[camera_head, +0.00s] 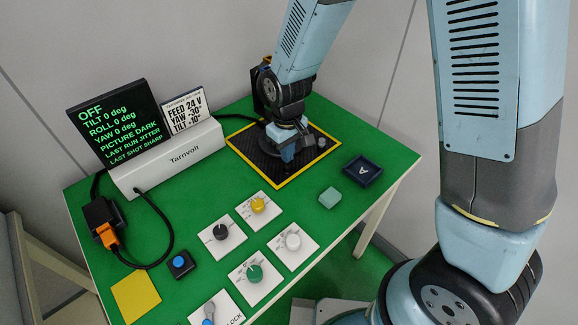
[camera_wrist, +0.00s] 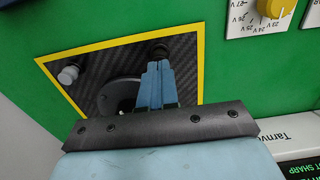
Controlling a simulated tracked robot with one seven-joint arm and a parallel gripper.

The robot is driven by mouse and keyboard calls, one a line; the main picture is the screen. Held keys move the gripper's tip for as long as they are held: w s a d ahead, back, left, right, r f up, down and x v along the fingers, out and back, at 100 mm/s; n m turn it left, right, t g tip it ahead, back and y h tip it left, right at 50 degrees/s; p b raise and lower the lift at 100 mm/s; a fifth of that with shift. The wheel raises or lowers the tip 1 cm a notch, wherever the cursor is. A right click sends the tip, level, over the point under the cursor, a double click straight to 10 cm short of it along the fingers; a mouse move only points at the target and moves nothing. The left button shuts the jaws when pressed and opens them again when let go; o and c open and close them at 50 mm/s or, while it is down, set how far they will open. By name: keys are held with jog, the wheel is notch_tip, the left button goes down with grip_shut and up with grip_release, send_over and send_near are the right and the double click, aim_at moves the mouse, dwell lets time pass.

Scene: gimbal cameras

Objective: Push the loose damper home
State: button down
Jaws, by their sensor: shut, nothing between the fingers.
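My gripper (camera_head: 288,155) is shut and empty, pointing down over the black carbon-patterned plate (camera_head: 262,172) with its yellow border. A grey disc (camera_wrist: 120,94) lies behind the fingers, partly hidden. Which part is the loose damper is not clear.
The green table (camera_head: 190,210) holds several knob panels, a dark tray marked A (camera_head: 363,171) and a pale green block (camera_head: 330,197). A screen (camera_head: 117,124) reads OFF, beside a FEED 24 V, YAW -30°, TILT +10° card (camera_head: 184,112). A blue button box (camera_head: 180,264) stands at the left.

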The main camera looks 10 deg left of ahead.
jog(key=shift+f, duration=0.6)
dwell(0.3)
jog(key=shift+r, duration=0.1)
jog(key=shift+r, duration=3.45)
